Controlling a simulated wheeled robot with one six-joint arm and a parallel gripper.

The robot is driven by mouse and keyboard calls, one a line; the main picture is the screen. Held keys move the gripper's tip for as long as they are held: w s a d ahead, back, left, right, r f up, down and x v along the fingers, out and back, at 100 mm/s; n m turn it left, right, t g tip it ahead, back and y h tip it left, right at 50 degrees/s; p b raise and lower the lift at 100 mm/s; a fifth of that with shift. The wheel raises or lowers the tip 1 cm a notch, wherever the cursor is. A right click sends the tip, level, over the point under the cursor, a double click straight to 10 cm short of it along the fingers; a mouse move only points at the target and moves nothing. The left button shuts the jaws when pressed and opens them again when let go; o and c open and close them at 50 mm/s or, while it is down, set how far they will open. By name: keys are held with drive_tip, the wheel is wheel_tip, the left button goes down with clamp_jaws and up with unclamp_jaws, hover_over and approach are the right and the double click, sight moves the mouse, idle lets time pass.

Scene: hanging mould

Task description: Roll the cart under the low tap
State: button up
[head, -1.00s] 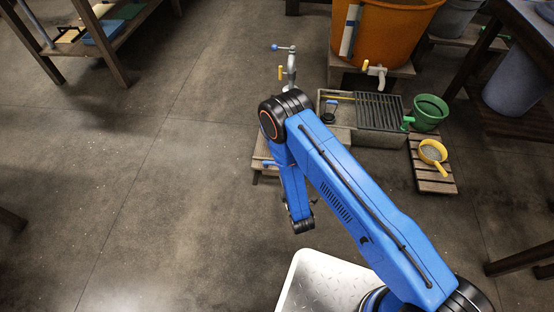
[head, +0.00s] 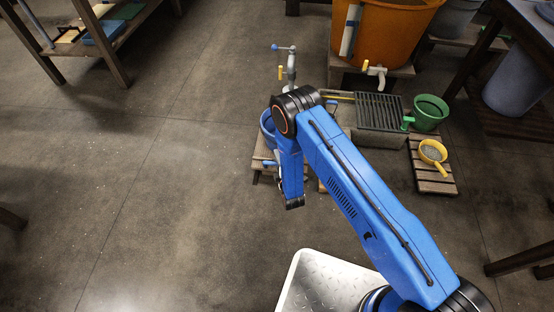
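A low wooden slatted platform (head: 262,178), which looks like the cart, stands on the floor mostly hidden behind my arm. A blue bucket (head: 267,122) shows partly above it, left of my elbow, and seems to stand on it. A pale tap (head: 376,71) with a yellow handle sticks out low on the orange tub. A metal standpipe (head: 291,68) with a blue-knobbed bar rises behind the platform. My forearm hangs down in front of the platform. My gripper lies near its lower end, mostly hidden, and its fingers cannot be made out.
A stone trough with a dark grate (head: 379,111) lies under the tub's tap. A green bucket (head: 430,112) and a yellow-handled sieve (head: 433,152) on a slatted board (head: 431,177) stand to its right. Benches stand at upper left and right. The floor on the left is clear.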

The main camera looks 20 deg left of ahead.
clamp_jaws()
drive_tip(key=w+a, duration=0.2)
drive_tip(key=w, duration=0.7)
drive_tip(key=w+a, duration=0.2)
drive_tip(key=w, duration=0.8)
drive_tip(key=w+a, duration=0.3)
drive_tip(key=w, duration=0.7)
drive_tip(key=shift+w+a, duration=0.15)
drive_tip(key=shift+w, duration=0.6)
drive_tip(key=shift+r, duration=0.1)
unclamp_jaws()
drive_tip(key=shift+w, duration=0.1)
